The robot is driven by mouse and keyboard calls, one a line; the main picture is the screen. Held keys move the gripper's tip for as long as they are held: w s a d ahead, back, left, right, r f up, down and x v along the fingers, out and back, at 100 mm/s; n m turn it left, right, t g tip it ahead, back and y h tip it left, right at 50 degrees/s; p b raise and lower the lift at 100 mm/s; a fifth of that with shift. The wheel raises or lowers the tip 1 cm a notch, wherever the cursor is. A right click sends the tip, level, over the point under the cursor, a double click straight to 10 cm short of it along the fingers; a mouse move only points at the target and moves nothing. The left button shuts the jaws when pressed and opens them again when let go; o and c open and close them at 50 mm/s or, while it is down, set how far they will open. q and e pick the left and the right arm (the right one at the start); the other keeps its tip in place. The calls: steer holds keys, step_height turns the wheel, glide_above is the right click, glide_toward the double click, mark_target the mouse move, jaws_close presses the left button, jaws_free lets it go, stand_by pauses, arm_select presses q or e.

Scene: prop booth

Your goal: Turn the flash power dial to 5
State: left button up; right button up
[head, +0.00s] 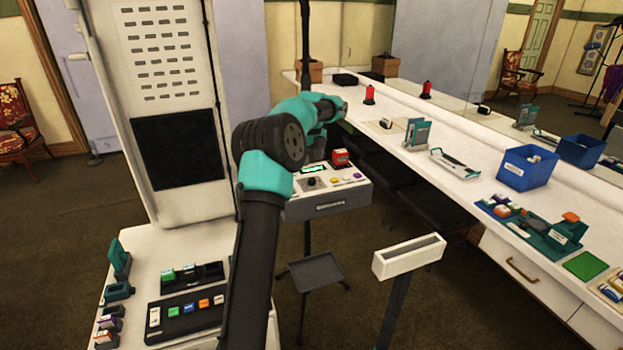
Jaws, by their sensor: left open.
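A grey control box (328,203) stands near the middle of the head view, with a light panel on its sloped top. A small dark knob (312,183), seemingly the flash power dial, sits on the left part of that panel. Its setting and numbers are too small to read. A green-lit display (313,168) is partly hidden by my arm. My left gripper (338,106) is open and shows above and beyond the box in the picture, apart from the knob, with nothing visible in it. My right gripper is out of view.
A red item (340,157) sits at the box's back edge, beside small coloured buttons. A white slotted stand (408,256) is at front right. The white counter (455,200) holds a blue bin (526,169) and tools. A side table carries a black button tray (187,309).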

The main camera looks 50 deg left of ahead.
mark_target(312, 179)
arm_select(q)
step_height(312, 179, down, 8)
steer(key=shift+f, duration=0.2)
steer(key=shift+c, duration=0.2)
steer(key=c, duration=0.9)
